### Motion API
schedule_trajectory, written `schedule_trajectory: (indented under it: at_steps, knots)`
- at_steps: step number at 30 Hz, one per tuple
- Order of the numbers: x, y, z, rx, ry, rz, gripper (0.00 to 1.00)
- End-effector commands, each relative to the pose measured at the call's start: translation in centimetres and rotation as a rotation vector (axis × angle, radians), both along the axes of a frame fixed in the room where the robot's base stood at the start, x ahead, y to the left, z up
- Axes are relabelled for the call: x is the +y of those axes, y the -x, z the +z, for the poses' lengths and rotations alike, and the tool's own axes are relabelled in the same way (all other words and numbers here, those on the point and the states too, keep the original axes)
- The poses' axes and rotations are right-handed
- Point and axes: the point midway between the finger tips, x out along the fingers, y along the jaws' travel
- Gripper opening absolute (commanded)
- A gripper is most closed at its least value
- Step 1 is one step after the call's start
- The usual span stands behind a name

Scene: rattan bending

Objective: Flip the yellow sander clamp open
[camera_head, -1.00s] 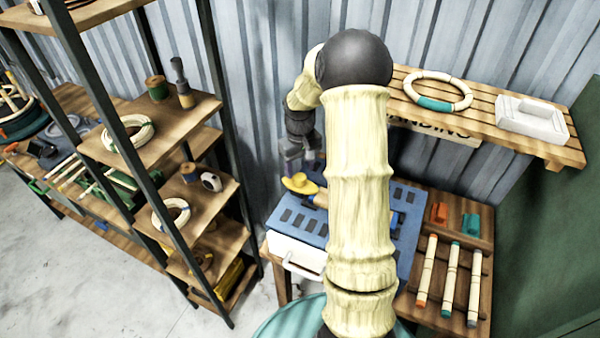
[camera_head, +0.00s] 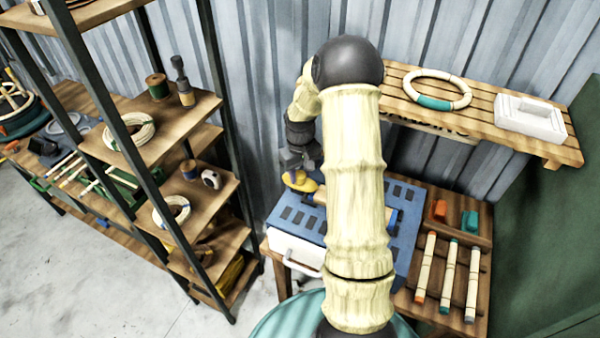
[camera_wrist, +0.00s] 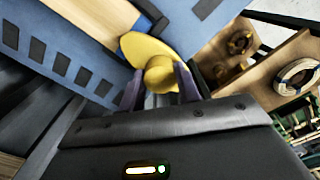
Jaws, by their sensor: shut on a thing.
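The yellow sander clamp (camera_head: 300,181) is at the left end of the blue sander top (camera_head: 283,218). In the wrist view the yellow clamp (camera_wrist: 146,52) shows as a wide rounded plate with a knob. My gripper (camera_wrist: 161,80) is shut on the knob, its two fingers on either side of it. In the head view my gripper (camera_head: 294,160) comes down on the clamp from above. My arm hides much of the sander top and whatever lies behind it.
A wooden shelf (camera_head: 400,107) on the wall holds a ring (camera_head: 437,104) and a white block (camera_head: 530,118). A rack at right holds several sticks (camera_head: 450,276). A shelf unit (camera_head: 165,150) with coils stands at left. The grey floor (camera_head: 130,290) is clear in front.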

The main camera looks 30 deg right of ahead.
Motion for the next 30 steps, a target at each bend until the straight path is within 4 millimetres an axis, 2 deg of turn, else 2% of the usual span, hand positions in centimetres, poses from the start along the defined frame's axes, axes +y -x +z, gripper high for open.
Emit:
schedule_trajectory:
  at_steps: [8,14,30]
  knots:
    - [0.06,-0.04,0.08,0.000,-0.001,0.055,0.10]
    - [0.06,-0.07,0.12,0.000,-0.001,0.161,0.10]
    - [0.01,-0.10,0.26,-0.002,0.000,0.640,0.10]
